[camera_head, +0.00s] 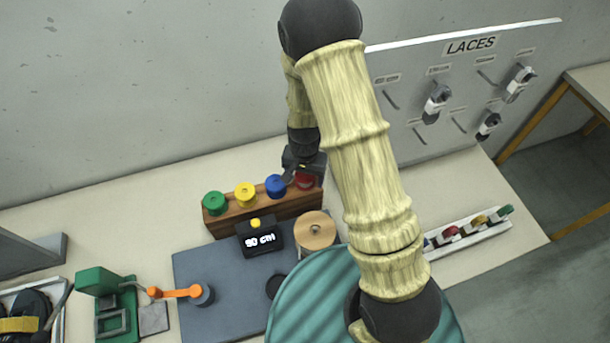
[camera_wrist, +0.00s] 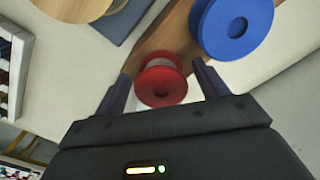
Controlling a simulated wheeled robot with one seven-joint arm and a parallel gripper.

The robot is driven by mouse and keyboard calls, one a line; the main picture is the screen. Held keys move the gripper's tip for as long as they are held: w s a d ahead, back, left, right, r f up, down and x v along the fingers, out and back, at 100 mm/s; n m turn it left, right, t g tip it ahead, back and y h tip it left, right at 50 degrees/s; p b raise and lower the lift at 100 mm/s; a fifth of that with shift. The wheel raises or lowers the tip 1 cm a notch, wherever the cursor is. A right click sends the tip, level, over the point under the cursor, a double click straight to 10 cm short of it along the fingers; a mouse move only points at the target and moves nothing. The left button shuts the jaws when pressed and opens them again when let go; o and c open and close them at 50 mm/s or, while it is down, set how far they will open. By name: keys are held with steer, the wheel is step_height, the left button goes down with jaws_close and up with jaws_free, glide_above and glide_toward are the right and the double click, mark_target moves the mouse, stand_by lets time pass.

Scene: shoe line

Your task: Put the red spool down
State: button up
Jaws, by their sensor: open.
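The red spool (camera_wrist: 161,85) sits at the end of the wooden rack (camera_wrist: 160,40), between the two fingers of my gripper (camera_wrist: 158,88) in the wrist view. The fingers are apart, with a visible gap on each side of the spool. In the head view the red spool (camera_head: 305,181) is partly hidden by my gripper (camera_head: 298,172), at the right end of the rack (camera_head: 262,212). The blue spool (camera_head: 275,185) stands just left of it.
Yellow (camera_head: 245,194) and green (camera_head: 214,202) spools stand further left on the rack. A display reading 90 cm (camera_head: 260,240) and a tan wooden disc (camera_head: 315,230) are in front. The LACES board (camera_head: 455,90) stands behind.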

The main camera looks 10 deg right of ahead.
mark_target(305, 176)
step_height(305, 176, up, 12)
steer(key=b, duration=0.2)
steer(key=shift+r, duration=0.15)
stand_by(0.5)
stand_by(0.4)
steer(key=s+d+r+n+t, duration=0.2)
steer(key=s+d+r+n, duration=0.2)
steer(key=s+d, duration=0.5)
steer(key=shift+s+d+r+t, duration=0.2)
steer(key=shift+s+r+t, duration=0.1)
steer(key=shift+s+r, duration=0.2)
